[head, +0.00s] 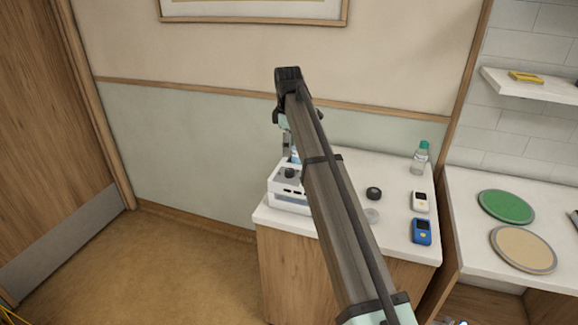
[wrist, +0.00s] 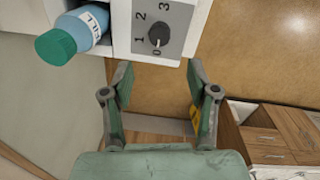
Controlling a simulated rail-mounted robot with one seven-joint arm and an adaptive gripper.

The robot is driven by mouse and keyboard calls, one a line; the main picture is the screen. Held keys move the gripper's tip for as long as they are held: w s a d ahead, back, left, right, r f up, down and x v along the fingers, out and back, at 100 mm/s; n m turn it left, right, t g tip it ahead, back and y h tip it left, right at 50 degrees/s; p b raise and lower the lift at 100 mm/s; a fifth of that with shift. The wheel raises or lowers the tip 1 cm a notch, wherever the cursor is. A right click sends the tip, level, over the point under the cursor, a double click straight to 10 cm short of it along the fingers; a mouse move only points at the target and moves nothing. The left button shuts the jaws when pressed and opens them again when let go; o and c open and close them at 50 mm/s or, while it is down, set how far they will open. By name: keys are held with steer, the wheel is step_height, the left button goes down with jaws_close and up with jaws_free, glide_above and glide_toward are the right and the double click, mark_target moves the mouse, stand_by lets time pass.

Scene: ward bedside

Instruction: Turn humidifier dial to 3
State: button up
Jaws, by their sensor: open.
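The humidifier (head: 284,196) is a white unit at the left back of the bedside counter, partly hidden by my arm in the head view. The wrist view shows its grey dial panel (wrist: 177,14), marked 0, 1, 2 and 3. The dial (wrist: 159,36) is a round black knob, and its light pointer mark appears to face 0. The knob also shows in the head view (head: 289,173). My gripper (wrist: 158,72) is open and empty, its fingertips just below the panel in the wrist view, apart from the knob. In the head view my arm mostly hides it.
A blue bottle with a teal cap and FILL label (wrist: 87,27) sits beside the panel. On the counter (head: 345,163) are a clear bottle (head: 421,158), a black round item (head: 374,193), a white device (head: 420,202) and a blue device (head: 421,232).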

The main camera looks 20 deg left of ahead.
mark_target(289, 170)
steer(key=f+p, duration=0.2)
steer(key=f, duration=0.7)
steer(key=shift+w+f, duration=0.15)
steer(key=shift+w, duration=0.05)
jaws_close()
